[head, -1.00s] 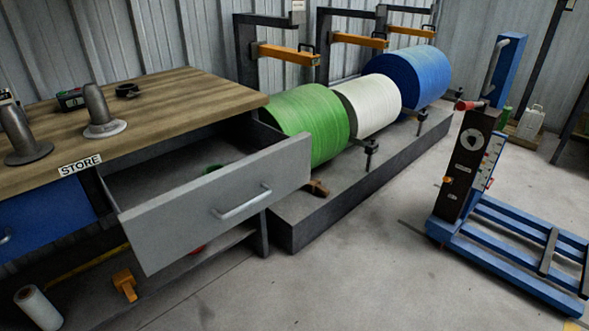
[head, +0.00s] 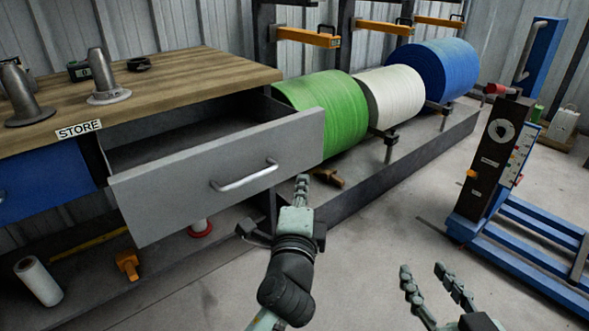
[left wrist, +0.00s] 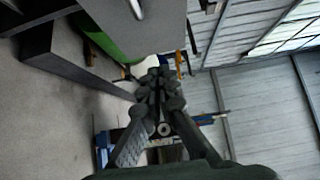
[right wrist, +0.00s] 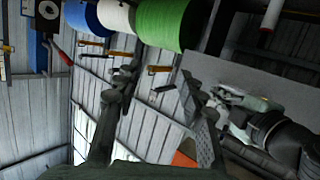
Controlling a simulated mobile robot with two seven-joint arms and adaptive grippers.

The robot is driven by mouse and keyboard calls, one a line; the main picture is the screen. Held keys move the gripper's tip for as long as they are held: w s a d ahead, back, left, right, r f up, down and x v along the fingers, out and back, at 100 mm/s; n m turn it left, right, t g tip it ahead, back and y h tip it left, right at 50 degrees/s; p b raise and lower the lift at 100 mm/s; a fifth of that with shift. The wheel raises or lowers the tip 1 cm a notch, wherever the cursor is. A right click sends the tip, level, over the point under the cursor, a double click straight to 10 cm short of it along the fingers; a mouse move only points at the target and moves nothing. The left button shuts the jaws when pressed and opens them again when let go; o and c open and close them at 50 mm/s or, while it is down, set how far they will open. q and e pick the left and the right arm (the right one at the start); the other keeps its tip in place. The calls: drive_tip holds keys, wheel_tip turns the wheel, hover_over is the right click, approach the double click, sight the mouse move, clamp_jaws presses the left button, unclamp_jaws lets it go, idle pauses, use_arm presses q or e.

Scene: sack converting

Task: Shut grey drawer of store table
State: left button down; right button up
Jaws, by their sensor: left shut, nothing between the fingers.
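The grey drawer (head: 165,200) of the store table (head: 190,72) is pulled well out in the head view, with its inside showing. Its front carries a silver bar handle (head: 245,176). My left gripper (head: 302,182) is shut and empty, just right of and below the handle, near the drawer front's lower right corner. I cannot tell whether it touches the drawer. Its closed fingers show in the left wrist view (left wrist: 158,80). My right gripper (head: 425,275) is open and empty at the lower right, over the floor. It also shows in the right wrist view (right wrist: 165,95).
A blue drawer (head: 45,198) sits left of the grey one. Green (head: 335,112), white (head: 395,95) and blue (head: 440,68) rolls rest on a low plinth (head: 400,165). A blue lifting trolley (head: 525,225) stands right. Floor in front is clear.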

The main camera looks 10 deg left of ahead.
use_arm(q)
drive_tip(key=w+a, duration=0.1)
drive_tip(key=w, duration=0.3)
drive_tip(key=w+a, duration=0.1)
drive_tip(key=w, duration=0.2)
drive_tip(key=w+a, duration=0.1)
drive_tip(key=w, duration=0.3)
drive_tip(key=shift+w+a, duration=0.3)
drive_tip(key=shift+a, duration=0.1)
drive_tip(key=shift+w+a, duration=0.25)
drive_tip(key=shift+a, duration=0.05)
use_arm(e)
drive_tip(key=shift+w+a+r+t+y, duration=0.1)
drive_tip(key=shift+a+r+t+y, duration=0.15)
drive_tip(key=shift+r, duration=0.2)
drive_tip(key=shift+a+r+t+y, duration=0.15)
drive_tip(key=shift+a+r, duration=0.05)
drive_tip(key=shift+r, duration=0.2)
use_arm(q)
drive_tip(key=shift+a, duration=0.1)
